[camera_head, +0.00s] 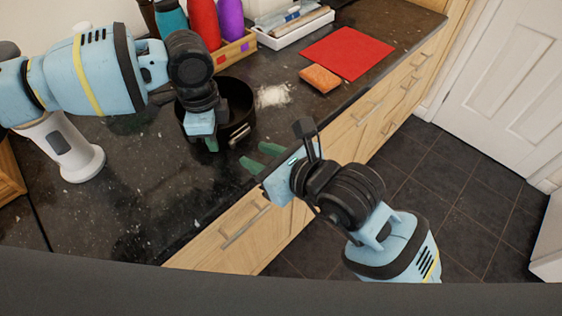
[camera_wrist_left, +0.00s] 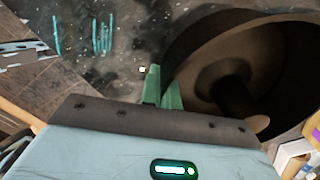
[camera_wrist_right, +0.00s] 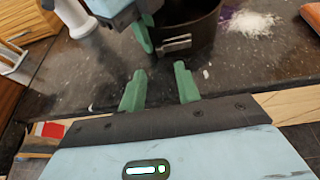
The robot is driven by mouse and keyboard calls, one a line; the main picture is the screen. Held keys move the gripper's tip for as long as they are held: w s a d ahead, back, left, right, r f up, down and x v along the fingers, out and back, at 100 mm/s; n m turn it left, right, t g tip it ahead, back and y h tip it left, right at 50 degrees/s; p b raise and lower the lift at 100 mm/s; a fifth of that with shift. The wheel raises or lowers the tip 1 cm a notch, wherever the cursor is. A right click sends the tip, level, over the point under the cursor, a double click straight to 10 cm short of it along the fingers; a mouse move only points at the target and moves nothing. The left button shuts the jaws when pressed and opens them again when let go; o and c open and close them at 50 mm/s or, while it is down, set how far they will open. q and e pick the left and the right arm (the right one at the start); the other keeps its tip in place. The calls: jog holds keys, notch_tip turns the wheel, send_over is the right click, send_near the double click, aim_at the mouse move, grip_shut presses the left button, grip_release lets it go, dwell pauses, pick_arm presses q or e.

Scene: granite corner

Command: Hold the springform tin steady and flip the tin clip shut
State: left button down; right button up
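The springform tin (camera_head: 243,122) is black and round and stands upright on the dark counter; it also shows in the left wrist view (camera_wrist_left: 295,45) and right wrist view (camera_wrist_right: 200,35). Its silver tin clip (camera_wrist_right: 175,43) sits on the outer wall facing my right gripper and seems to jut out a little. My left gripper (camera_head: 210,145) is at the tin's left front rim, its fingers close together on the wall, one hidden from the right wrist view. My right gripper (camera_head: 262,159) is open and empty, a short way in front of the clip.
White powder (camera_head: 272,96) lies beside the tin. An orange sponge (camera_head: 320,78) and a red mat (camera_head: 348,52) lie to the right. Bottles in a wooden crate (camera_head: 236,50) stand behind. A white appliance (camera_head: 72,150) stands left. The counter's front edge runs beneath my right gripper.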

jog(key=v, duration=0.6)
jog(key=shift+f, duration=0.1)
pick_arm(q)
jog(key=c, duration=1.6)
grip_release()
notch_tip(320, 180, up, 12)
jog(key=shift+r, duration=0.1)
